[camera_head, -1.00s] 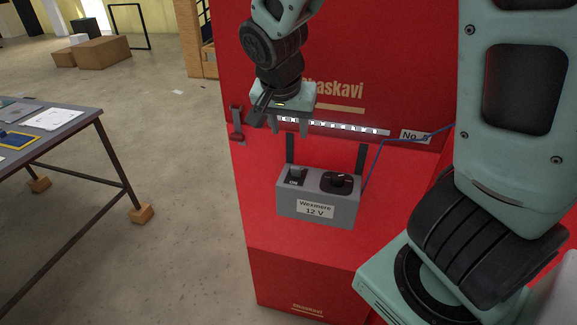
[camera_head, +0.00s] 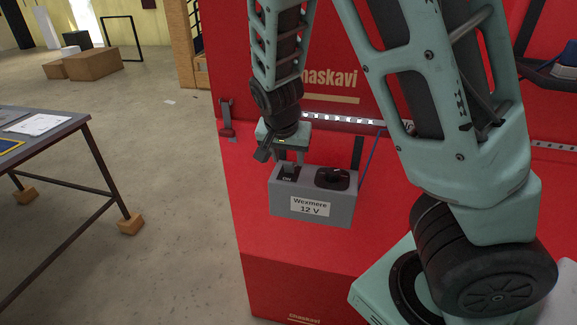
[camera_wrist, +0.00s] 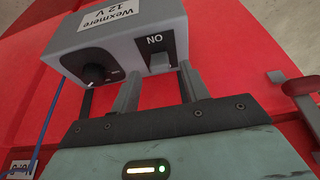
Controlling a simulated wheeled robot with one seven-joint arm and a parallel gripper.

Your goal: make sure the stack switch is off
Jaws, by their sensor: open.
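A grey control box (camera_head: 283,205) labelled "Wexmere 12 V" sits on the red stand. Its switch (camera_head: 289,173) is at the left of the top face, partly hidden by my gripper in the head view. In the wrist view the switch (camera_wrist: 159,62) is a pale rocker beside a dark "ON" label; I cannot tell which way it is set. My gripper (camera_head: 291,156) points down just above the switch, open and empty. In the wrist view its fingers (camera_wrist: 160,88) are apart, with the switch beyond the gap between them.
A black knob (camera_head: 333,178) is right of the switch, also in the wrist view (camera_wrist: 95,73). A lit LED strip (camera_head: 345,119) runs along the red back panel. A grey table (camera_head: 60,135) is farther left.

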